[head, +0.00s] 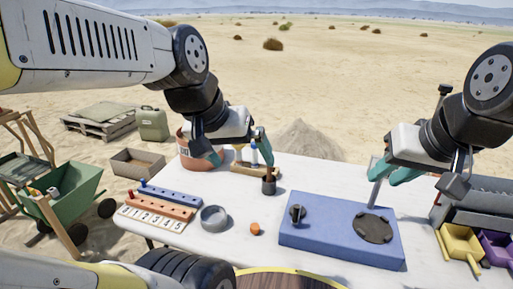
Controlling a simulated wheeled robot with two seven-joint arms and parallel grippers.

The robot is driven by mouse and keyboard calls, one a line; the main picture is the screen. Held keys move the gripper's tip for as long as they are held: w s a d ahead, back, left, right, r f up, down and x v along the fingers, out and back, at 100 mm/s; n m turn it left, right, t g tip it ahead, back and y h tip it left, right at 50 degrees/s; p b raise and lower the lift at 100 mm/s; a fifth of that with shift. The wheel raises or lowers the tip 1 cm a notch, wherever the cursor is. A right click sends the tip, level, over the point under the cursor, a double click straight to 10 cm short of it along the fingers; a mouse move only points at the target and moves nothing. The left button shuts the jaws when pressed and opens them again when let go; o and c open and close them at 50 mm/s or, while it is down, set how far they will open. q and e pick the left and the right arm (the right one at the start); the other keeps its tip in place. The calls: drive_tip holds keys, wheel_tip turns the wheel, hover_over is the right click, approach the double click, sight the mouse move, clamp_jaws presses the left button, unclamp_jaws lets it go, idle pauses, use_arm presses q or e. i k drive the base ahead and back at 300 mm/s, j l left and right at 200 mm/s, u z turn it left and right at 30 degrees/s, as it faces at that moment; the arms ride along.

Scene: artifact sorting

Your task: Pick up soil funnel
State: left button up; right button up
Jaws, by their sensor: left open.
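I cannot clearly pick out a soil funnel. My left gripper (236,153) is open, its teal fingers apart, above the table's far left part. One finger overlaps a terracotta pot (187,153) in the picture. The other is just above a small dark cup (269,186). A wooden stand (243,169) with upright pieces is partly hidden behind this gripper. My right gripper (391,174) is over the back right of a blue box (330,232). A grey rod (375,193) rises beside its fingers; I cannot tell whether it is gripped.
A grey round dish (214,218) and a small orange piece (255,229) lie on the white table (325,180). Blue and orange peg racks (165,204) and a numbered strip (151,220) are at left. Yellow (459,240) and purple (494,247) trays are at right.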

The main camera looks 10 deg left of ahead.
sight(239, 146)
drive_tip(key=u, duration=0.65)
drive_tip(key=i+j+z, duration=0.15)
drive_tip(key=j, duration=0.3)
drive_tip(key=i+j+z, duration=0.15)
drive_tip(key=j, duration=0.3)
drive_tip(key=i+j+z, duration=0.15)
drive_tip(key=j, duration=0.35)
drive_tip(key=i+j+z, duration=0.15)
drive_tip(key=j, duration=0.3)
drive_tip(key=j+z, duration=0.2)
drive_tip(key=j, duration=0.3)
